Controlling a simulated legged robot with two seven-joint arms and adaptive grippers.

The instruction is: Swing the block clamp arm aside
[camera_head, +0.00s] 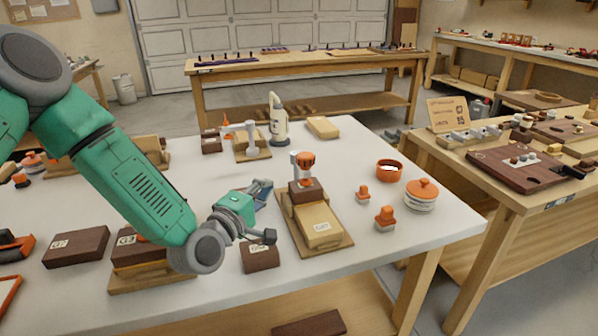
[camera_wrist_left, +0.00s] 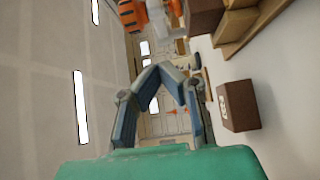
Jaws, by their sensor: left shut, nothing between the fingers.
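A clamp with an orange knob (camera_head: 304,161) and a pale post stands at the far end of a wooden board (camera_head: 335,246). A dark brown block (camera_head: 306,192) is under the clamp head, and a labelled tan block (camera_head: 319,222) lies in front. In the left wrist view the orange knob (camera_wrist_left: 131,14) is at the top, cut by the edge. My left gripper (camera_head: 267,186) is shut and empty, to the left of the clamp and apart from it. Its fingers (camera_wrist_left: 166,70) meet at the tips in the wrist view. My right gripper is out of view.
A small labelled dark block (camera_head: 260,257) lies below my left gripper. A second fixture (camera_head: 251,140) and a white bottle (camera_head: 278,120) stand behind. Orange pieces (camera_head: 384,219) and a lidded jar (camera_head: 422,193) stand to the right. The white tabletop is clear at the right front.

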